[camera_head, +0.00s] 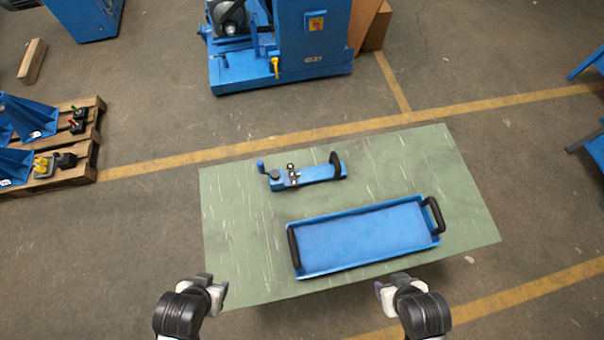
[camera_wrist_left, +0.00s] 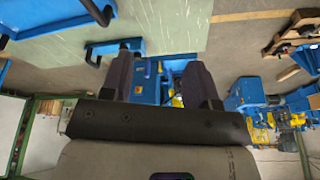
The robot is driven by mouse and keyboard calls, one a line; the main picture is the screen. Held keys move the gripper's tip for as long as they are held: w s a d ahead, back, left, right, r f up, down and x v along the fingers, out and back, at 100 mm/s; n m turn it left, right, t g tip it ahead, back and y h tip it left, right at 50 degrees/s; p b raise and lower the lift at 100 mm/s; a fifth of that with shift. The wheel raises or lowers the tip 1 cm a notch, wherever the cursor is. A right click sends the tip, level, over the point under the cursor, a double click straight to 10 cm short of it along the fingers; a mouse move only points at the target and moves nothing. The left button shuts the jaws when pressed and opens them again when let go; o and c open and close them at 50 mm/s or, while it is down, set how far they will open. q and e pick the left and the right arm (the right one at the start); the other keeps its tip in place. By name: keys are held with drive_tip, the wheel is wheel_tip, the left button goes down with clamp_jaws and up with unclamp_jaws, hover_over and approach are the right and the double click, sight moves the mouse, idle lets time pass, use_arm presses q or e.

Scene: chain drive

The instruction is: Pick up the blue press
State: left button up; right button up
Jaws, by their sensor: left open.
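The blue press (camera_head: 318,174) lies on the green tabletop (camera_head: 225,240), behind the blue tray. It is a flat blue bar with a small knob and metal parts at its left end and a black upright part at its right end. My left gripper (camera_head: 217,288) is at the table's front left edge, well apart from the press. In the left wrist view, its two dark fingers (camera_wrist_left: 161,75) stand apart with nothing held between them. My right gripper (camera_head: 388,290) is by the front edge, right of the left one; its finger gap is not clear.
A blue tray (camera_head: 360,238) with black handles at both ends lies between the grippers and the press. The table is bare to the left and right of the press. A blue machine (camera_head: 300,45) and a wooden pallet (camera_head: 88,150) stand on the floor beyond.

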use_arm(q)
drive_tip(key=o, duration=0.8)
